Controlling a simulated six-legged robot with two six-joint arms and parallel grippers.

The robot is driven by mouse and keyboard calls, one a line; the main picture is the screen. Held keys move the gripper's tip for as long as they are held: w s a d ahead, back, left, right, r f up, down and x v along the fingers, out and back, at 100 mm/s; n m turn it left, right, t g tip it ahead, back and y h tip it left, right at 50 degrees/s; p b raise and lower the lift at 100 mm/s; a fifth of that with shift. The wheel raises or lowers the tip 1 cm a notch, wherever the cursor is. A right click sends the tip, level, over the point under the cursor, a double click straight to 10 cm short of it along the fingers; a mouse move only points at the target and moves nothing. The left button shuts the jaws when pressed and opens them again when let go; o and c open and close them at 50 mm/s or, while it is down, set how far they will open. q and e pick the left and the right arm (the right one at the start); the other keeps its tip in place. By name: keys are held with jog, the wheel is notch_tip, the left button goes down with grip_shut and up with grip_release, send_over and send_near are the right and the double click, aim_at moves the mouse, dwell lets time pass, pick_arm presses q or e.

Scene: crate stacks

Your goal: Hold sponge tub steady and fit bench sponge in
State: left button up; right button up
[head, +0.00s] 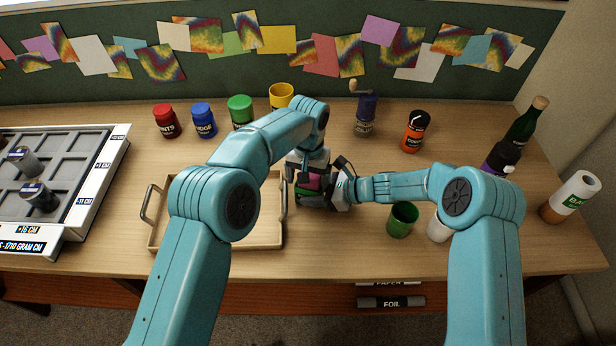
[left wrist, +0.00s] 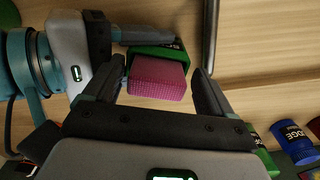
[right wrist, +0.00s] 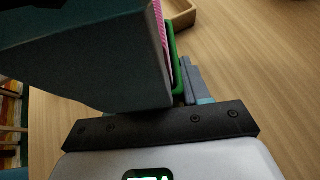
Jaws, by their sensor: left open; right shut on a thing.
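The green sponge tub (left wrist: 160,56) has a dark label with white letters, partly hidden. The magenta bench sponge (left wrist: 158,81) stands in its mouth with a good part sticking out; how deep it sits cannot be seen. My right gripper (head: 328,190) is shut on the tub from the right. My left gripper (left wrist: 162,85) is open, its fingers on either side of the sponge with gaps visible. In the head view the sponge (head: 311,182) is partly covered by my left gripper. In the right wrist view a sliver of sponge (right wrist: 160,30) and tub (right wrist: 173,60) shows.
A wooden tray (head: 225,240) with metal handles lies just left of the grippers. A green cup (head: 402,219) and a white cup (head: 438,229) stand right, near my right arm. Several jars, including a blue one (head: 204,120), line the back. A grey sorting board (head: 95,190) lies far left.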

pick_arm(q)
jog(key=shift+s+d+r, duration=0.1)
jog(key=shift+d+r, duration=0.05)
jog(key=shift+d, duration=0.1)
jog(key=shift+c, duration=0.4)
pick_arm(e)
jog(key=shift+a, duration=0.15)
pick_arm(q)
jog(key=shift+r, duration=2.6)
pick_arm(e)
jog(key=shift+f, duration=0.1)
pick_arm(q)
jog(key=shift+o, duration=0.7)
jog(key=shift+r, duration=0.85)
pick_arm(e)
jog(key=shift+s, duration=0.1)
jog(key=o, duration=0.9)
jog(key=shift+c, duration=0.2)
